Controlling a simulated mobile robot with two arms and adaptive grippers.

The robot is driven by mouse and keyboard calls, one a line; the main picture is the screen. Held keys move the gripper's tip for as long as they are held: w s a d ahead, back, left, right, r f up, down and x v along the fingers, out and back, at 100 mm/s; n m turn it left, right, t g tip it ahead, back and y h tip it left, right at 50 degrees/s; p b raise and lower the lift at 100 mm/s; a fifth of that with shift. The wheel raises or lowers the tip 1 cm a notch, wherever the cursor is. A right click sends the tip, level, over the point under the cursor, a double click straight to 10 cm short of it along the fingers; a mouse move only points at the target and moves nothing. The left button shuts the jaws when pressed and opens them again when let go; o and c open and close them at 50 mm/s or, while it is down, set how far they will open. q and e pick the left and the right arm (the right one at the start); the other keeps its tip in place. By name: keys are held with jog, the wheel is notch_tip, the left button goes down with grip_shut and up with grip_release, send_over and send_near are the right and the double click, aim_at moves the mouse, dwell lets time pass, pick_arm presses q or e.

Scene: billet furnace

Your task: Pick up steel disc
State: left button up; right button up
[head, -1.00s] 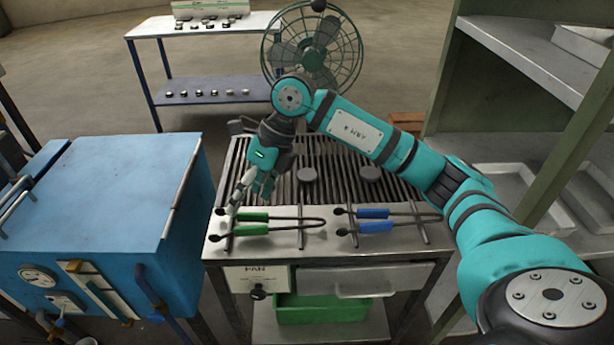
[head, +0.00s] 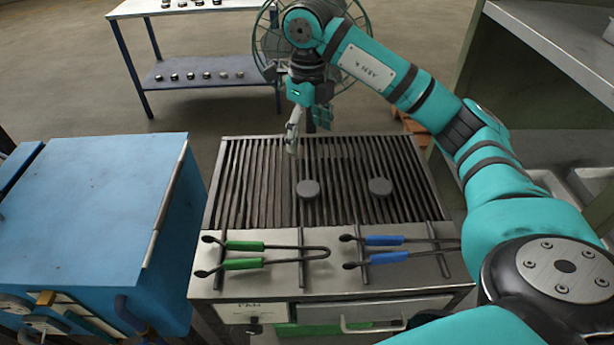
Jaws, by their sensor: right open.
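Two dark grey steel discs lie on the slatted grate of the cooling table. The left disc (head: 308,189) is near the middle of the grate, and the right disc (head: 380,187) is a little to its right. My right gripper (head: 300,138) is open and empty, pointing down over the back part of the grate. It is behind the left disc and apart from it. My left gripper is not in view.
Green-handled tongs (head: 262,255) and blue-handled tongs (head: 392,250) lie on the table's front ledge. A blue furnace box (head: 90,205) stands at the left. A fan (head: 355,60) and a shelf table (head: 205,75) with small pieces stand behind.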

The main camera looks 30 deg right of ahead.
notch_tip(320, 180, down, 6)
send_over(307, 188)
jog(key=f, duration=0.3)
jog(key=s+f, duration=0.1)
jog(key=shift+a+f+p, duration=0.2)
jog(key=shift+f+p, duration=0.15)
jog(key=shift+f, duration=0.55)
jog(key=shift+w+f, duration=0.1)
jog(key=shift+f, duration=0.15)
jog(key=f, duration=0.1)
jog(key=f+p, duration=0.1)
jog(key=f, duration=0.1)
jog(key=shift+w+d+f, duration=0.25)
jog(key=shift+w+f, duration=0.15)
jog(key=shift+f+p, duration=0.3)
jog(key=shift+f, duration=0.15)
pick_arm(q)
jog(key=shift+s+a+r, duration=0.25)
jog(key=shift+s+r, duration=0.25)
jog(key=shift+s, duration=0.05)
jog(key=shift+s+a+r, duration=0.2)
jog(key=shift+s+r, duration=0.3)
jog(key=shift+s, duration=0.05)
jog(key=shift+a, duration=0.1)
pick_arm(e)
jog(key=shift+r, duration=0.1)
jog(key=c, duration=1.6)
